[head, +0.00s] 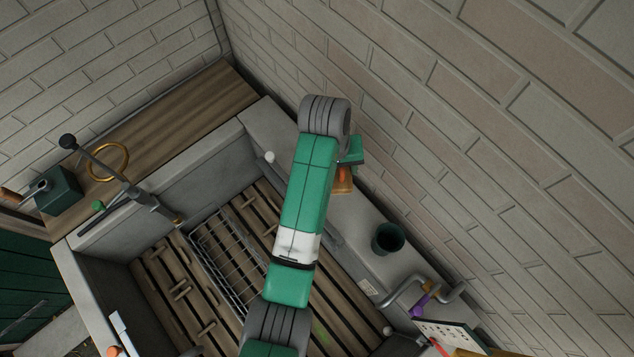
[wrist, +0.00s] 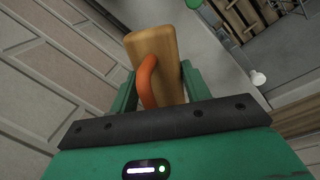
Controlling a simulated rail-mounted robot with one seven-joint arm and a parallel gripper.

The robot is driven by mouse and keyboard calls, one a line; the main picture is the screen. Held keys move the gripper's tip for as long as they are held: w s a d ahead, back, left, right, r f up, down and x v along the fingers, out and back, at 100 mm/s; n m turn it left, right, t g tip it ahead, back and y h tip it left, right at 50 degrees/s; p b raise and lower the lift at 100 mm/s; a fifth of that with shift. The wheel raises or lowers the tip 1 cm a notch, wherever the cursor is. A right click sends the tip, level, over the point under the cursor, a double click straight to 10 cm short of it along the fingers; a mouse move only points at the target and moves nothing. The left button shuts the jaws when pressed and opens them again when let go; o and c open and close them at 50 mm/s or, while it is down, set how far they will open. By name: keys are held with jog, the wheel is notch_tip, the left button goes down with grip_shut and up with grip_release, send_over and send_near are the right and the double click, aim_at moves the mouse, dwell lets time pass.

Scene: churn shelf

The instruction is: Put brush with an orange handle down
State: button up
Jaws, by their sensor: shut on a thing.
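The brush with an orange handle (wrist: 148,80) is in the wrist view, between the two green fingers of my gripper (wrist: 159,88). Its body is a pale wooden block (wrist: 155,45), and the orange handle curves along its left side. My gripper is shut on the brush. In the head view the orange and wood of the brush (head: 342,186) show just right of my arm, over the grey ledge along the brick wall. My arm hides part of it there. I cannot tell whether the brush touches the ledge. Its bristles are not visible.
A dark green cup (head: 388,238) stands on the grey ledge (head: 410,262), with a bent metal pipe (head: 408,291) and a purple item (head: 420,304) farther along. A deep basin with wooden slats (head: 158,296) and a wire rack (head: 212,262) lies left. The brick wall is close on the right.

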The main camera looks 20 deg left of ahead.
jog(key=shift+w+a+f+n+t+b, duration=0.1)
jog(key=shift+w+a+f+n+b, duration=0.6)
jog(key=shift+f, duration=1.85)
jog(key=shift+w+a+f+n+t+b, duration=0.1)
jog(key=shift+a+f+n+b, duration=0.15)
jog(key=shift+a+f+b, duration=1.6)
jog(key=shift+w+a+f+n+t+b, duration=0.1)
jog(key=shift+w+f+n+b, duration=0.3)
jog(key=shift+f, duration=2.85)
jog(key=o, duration=1.2)
jog(key=p+v, duration=0.2)
jog(key=v, duration=1)
jog(key=shift+d+r, duration=0.1)
jog(key=shift+r, duration=0.05)
jog(key=shift+w, duration=0.1)
